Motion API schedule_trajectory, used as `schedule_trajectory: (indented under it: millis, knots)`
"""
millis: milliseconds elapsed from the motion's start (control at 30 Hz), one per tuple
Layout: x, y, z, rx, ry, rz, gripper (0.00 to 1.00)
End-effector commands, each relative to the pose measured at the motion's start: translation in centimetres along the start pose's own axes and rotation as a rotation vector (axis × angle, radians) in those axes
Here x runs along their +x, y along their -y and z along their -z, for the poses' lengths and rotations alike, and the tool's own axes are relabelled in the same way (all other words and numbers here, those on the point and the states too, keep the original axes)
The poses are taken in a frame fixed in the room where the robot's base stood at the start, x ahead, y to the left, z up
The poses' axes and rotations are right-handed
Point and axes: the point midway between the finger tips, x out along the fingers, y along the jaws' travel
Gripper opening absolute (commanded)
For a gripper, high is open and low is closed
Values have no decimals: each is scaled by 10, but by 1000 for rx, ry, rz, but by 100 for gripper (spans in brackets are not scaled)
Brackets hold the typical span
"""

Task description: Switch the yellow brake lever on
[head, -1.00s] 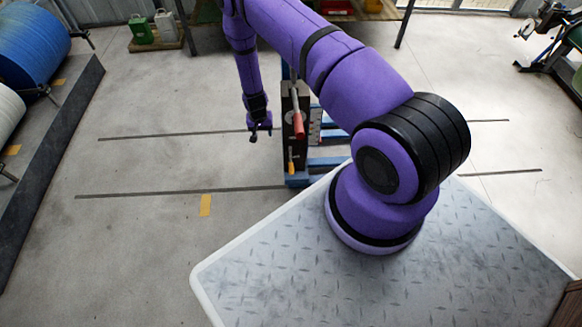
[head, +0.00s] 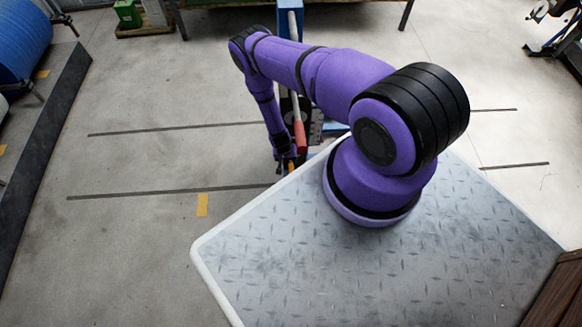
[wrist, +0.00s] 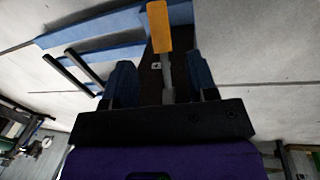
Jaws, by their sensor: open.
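The yellow brake lever (wrist: 159,27) shows in the wrist view as a flat yellow handle on a grey shank against a dark upright plate. My gripper (wrist: 161,70) is open, with one dark finger on each side of the shank in the picture. The yellow handle appears beyond the fingertips, and I see no finger closed on it. In the head view my gripper (head: 284,165) hangs low beside the dark stand, and only a small yellow bit of the lever (head: 291,167) shows there. Whether finger and lever touch is hidden.
A red-handled lever (head: 299,135) stands on the same stand, close to my forearm. Blue frame beams (wrist: 90,33) lie around the stand's foot. A blue roll (head: 22,42) is at the far left. The floor left of the stand is clear.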

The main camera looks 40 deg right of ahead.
Motion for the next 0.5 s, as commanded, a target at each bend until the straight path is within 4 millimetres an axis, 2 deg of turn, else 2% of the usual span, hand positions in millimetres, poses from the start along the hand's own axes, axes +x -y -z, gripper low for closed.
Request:
schedule_trajectory:
  millis: [300,500]
  knots:
    - [51,0,-1,0,0,0,53]
    - [74,0,0,0,0,0,53]
